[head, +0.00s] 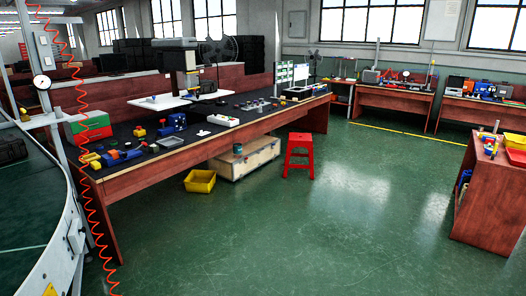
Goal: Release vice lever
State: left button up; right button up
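A long wooden workbench (150,176) with a dark top stands at the left and middle of the head view. A blue, vice-like tool (174,124) sits on its top, small and far off. Another blue and red item (114,157) lies nearer the bench's left end. I cannot tell which of them is the vice, and no lever can be made out. Neither of my grippers is in view.
A curved conveyor (62,255) runs along the left edge, with a coiled red hose (90,190) hanging before it. A yellow bin (200,181), a wooden crate (245,160) and a red stool (299,155) stand by the bench. The green floor (330,230) is open.

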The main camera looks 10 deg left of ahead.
aim_at(143, 144)
jog(key=i+u, duration=0.1)
jog(key=i, duration=0.55)
jog(key=i+l+u, duration=0.1)
jog(key=i, duration=0.55)
jog(key=i+l+u, duration=0.1)
jog(key=i+l, duration=0.15)
jog(key=i, duration=0.4)
jog(key=i+l+u, duration=0.2)
jog(key=i+u, duration=0.25)
jog(key=i+l+u, duration=1)
jog(key=l+u, duration=0.3)
